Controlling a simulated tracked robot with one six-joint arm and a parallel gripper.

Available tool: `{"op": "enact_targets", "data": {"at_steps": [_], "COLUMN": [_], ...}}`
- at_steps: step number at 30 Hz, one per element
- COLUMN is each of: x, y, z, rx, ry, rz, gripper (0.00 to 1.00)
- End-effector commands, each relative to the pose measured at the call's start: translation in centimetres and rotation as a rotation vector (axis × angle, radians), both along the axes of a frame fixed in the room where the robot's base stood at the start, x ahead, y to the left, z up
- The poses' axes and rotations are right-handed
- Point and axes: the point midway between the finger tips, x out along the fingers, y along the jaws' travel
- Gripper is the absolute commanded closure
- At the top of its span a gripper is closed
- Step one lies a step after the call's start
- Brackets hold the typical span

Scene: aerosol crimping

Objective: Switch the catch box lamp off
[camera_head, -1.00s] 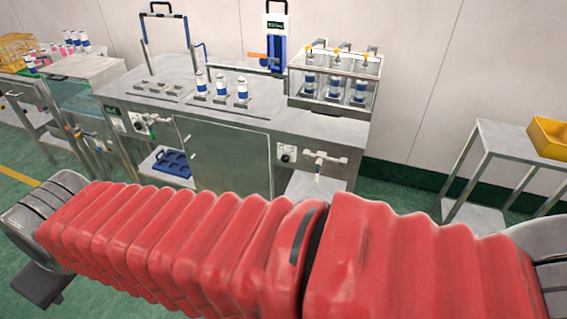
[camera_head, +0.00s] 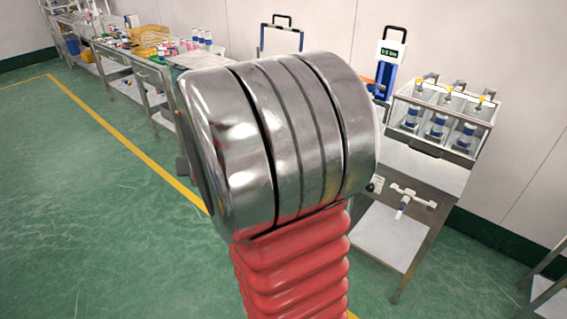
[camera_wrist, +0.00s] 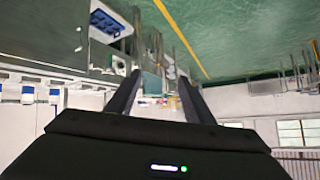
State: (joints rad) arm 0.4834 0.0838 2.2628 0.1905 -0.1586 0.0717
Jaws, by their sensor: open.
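My gripper (camera_wrist: 160,78) shows in the wrist view, its two dark fingers apart with nothing between them. It does not show in the head view, where my own metal arm joint and red sleeve cover the middle of the bench. I cannot make out the catch box lamp or its switch in either view. A small dark knob (camera_head: 375,185) on the bench front shows just right of my arm joint; I cannot tell what it works. The wrist view is upside down and shows the bench front, with small fittings beyond the fingers too small to tell.
A clear case (camera_head: 447,112) with several bottles stands on the bench at right. A white valve (camera_head: 412,196) sticks out of the bench front above a low shelf (camera_head: 385,238). A blue tray (camera_wrist: 106,20) shows in the wrist view. The green floor (camera_head: 80,190) at left is clear.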

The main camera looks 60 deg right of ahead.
Motion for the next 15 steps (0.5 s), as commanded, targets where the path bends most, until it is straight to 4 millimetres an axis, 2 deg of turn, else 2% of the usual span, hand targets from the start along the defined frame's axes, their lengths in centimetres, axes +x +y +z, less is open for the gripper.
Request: {"op": "enact_targets", "data": {"at_steps": [1,8,15], "x": [0.0,-0.7,-3.8], "y": [-2.0,-10.3,-18.6], "z": [-1.1,-4.7,-9.0], "rx": [-0.004,-0.053,-0.125], "ry": [-0.01,-0.078,-0.135], "rz": [-0.041,-0.21,-0.388], "gripper": [0.52,0.52,0.52]}}
